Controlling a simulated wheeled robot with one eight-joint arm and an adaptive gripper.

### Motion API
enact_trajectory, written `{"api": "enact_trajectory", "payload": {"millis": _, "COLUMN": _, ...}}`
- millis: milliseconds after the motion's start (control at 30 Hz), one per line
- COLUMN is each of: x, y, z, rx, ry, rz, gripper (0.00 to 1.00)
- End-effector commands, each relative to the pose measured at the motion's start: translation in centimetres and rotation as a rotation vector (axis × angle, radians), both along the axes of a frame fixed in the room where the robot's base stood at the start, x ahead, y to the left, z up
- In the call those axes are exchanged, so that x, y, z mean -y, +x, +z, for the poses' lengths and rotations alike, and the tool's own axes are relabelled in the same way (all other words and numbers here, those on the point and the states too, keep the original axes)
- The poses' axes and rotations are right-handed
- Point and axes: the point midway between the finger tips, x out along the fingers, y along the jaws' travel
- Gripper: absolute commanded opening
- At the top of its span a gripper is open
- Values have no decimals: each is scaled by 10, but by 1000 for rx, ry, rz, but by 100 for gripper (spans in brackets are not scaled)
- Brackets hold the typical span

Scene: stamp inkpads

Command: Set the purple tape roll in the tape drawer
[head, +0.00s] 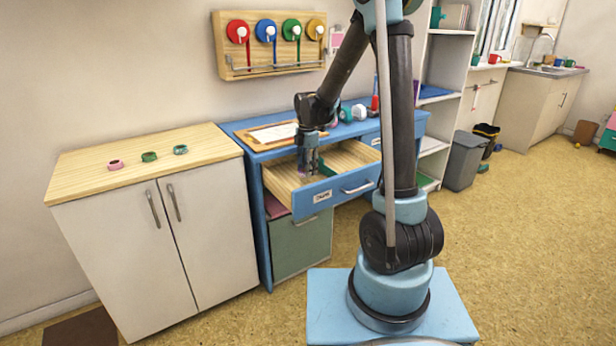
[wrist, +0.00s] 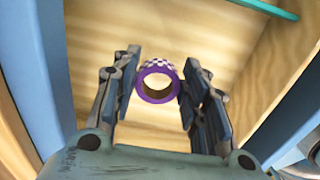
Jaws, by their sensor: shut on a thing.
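The purple tape roll (wrist: 158,66), a ring with a checkered outer face, sits between the two fingers of my gripper (wrist: 160,82) in the wrist view. In the head view my gripper (head: 308,172) points down over the open wooden drawer (head: 323,194) of the blue desk; the roll cannot be made out there. The drawer has a label on its front, too small to read. The drawer's pale wooden floor (wrist: 150,133) shows behind the roll in the wrist view.
A green strip (wrist: 270,8) crosses the drawer's far corner in the wrist view. A clipboard (head: 272,131) lies on the desk.

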Motion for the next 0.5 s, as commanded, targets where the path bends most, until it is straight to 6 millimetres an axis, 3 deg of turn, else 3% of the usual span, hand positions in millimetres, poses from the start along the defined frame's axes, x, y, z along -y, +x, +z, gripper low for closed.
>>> {"api": "enact_trajectory", "payload": {"millis": 233, "x": 0, "y": 0, "z": -30, "rx": 0, "ry": 0, "rz": 0, "gripper": 28}}
{"api": "enact_trajectory", "payload": {"millis": 500, "x": 0, "y": 0, "z": -35, "rx": 0, "ry": 0, "rz": 0, "gripper": 28}}
